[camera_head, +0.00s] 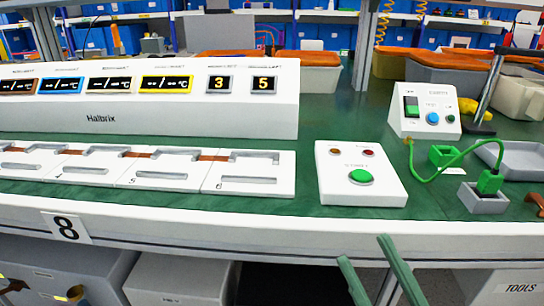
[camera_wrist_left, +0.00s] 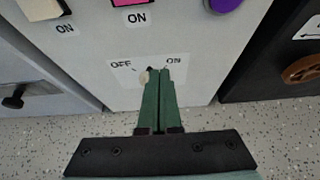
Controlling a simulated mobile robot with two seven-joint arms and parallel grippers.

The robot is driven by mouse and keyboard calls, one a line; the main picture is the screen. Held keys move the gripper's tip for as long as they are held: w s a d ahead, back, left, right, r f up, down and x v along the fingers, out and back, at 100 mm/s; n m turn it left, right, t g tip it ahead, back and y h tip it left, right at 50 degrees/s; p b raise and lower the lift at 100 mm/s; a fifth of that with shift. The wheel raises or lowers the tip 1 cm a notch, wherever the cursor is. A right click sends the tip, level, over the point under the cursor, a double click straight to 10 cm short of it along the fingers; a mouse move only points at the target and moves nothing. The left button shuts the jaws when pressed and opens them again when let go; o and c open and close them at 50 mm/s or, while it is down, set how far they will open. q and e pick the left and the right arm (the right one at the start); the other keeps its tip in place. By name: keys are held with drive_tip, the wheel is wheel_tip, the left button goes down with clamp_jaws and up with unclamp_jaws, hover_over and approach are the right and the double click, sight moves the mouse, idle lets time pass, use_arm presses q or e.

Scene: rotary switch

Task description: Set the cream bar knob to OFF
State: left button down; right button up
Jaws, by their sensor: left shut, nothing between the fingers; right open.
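In the left wrist view, a small cream knob (camera_wrist_left: 143,77) shows on the grey cabinet front, partly hidden behind my left gripper's fingers. The OFF label (camera_wrist_left: 121,63) is up and left of it, and the ON label (camera_wrist_left: 173,61) is up and right. My left gripper (camera_wrist_left: 159,72) is shut and empty. Its tips are just right of the visible part of the knob; I cannot tell whether they touch it. The knob's exact angle is hidden. In the head view, my right gripper (camera_head: 364,250) is open and empty in front of the bench edge.
Above the knob are another cream part (camera_wrist_left: 40,8), a pink part (camera_wrist_left: 130,2) and a purple knob (camera_wrist_left: 225,4). A dark cabinet (camera_wrist_left: 285,70) stands at right. The bench (camera_head: 300,235) carries a green-button box (camera_head: 330,185) and a switch box (camera_head: 420,105).

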use_arm(q)
drive_tip(key=shift+a+f, duration=0.15)
drive_tip(key=shift+f, duration=0.2)
idle(0.5)
drive_tip(key=shift+a, duration=0.25)
drive_tip(key=s+a+r+p, duration=0.1)
drive_tip(key=s+p, duration=0.1)
drive_tip(key=s, duration=0.4)
drive_tip(key=shift+a, duration=0.35)
idle(0.6)
